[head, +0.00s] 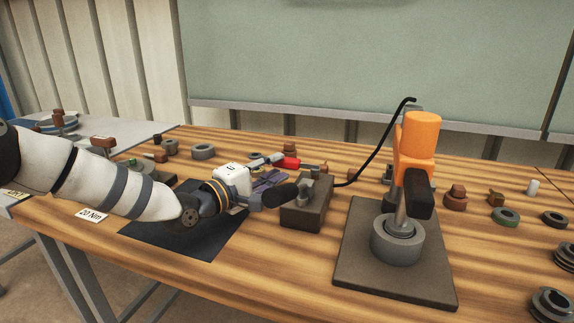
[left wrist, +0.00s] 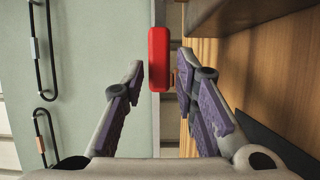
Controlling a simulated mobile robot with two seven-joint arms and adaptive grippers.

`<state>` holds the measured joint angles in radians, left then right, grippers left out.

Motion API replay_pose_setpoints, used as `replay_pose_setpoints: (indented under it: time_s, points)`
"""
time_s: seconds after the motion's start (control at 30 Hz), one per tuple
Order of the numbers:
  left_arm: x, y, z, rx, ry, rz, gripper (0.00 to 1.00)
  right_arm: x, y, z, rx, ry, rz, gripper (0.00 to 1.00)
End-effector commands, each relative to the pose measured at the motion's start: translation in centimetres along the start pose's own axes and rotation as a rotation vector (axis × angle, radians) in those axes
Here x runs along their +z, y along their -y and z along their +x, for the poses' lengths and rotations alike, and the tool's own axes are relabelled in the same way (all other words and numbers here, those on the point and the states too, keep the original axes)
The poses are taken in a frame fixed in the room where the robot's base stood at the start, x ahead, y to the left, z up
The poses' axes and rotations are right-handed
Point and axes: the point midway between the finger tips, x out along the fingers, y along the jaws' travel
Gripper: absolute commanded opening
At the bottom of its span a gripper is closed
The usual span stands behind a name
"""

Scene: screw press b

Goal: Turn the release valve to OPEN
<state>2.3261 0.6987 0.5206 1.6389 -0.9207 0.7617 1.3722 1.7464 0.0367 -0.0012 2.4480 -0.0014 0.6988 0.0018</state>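A small red handle (head: 289,163) shows just behind and above the dark pump block (head: 303,214); I take it for the release valve's lever. No OPEN marking is readable. My left gripper (head: 272,170) reaches in from the left, its fingers spread, with the red handle at its fingertips. In the left wrist view the red handle (left wrist: 159,58) lies in line with the gap between the two purple-padded fingers (left wrist: 160,72). Gaps show on both sides, so the gripper looks open and not closed on it. My right gripper is not in view.
A black lever (head: 279,196) sticks out left of the block, close in front of my gripper. A black hose (head: 381,146) arches behind toward the orange press (head: 419,134) on its dark base plate (head: 390,279). Nuts and rings lie at right. A dark mat (head: 180,238) lies below my arm.

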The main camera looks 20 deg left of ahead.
Motion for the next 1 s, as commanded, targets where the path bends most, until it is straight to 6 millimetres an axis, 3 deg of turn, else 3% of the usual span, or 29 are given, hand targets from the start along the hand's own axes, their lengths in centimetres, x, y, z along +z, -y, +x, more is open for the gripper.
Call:
replay_pose_setpoints:
  time_s: [0.2,0.5,0.63,1.0]
  points:
    - [0.0,0.2,3.3,-0.002,0.000,0.000,0.27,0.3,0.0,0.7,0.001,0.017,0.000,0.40]
    - [0.0,-0.1,3.8,0.001,0.000,0.000,0.27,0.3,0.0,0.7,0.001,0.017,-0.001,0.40]
    - [0.0,-0.1,3.8,0.000,0.000,0.000,0.00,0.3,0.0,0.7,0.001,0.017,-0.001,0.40]
    - [0.1,0.0,3.8,0.000,0.007,-0.001,0.00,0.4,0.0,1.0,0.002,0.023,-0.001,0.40]
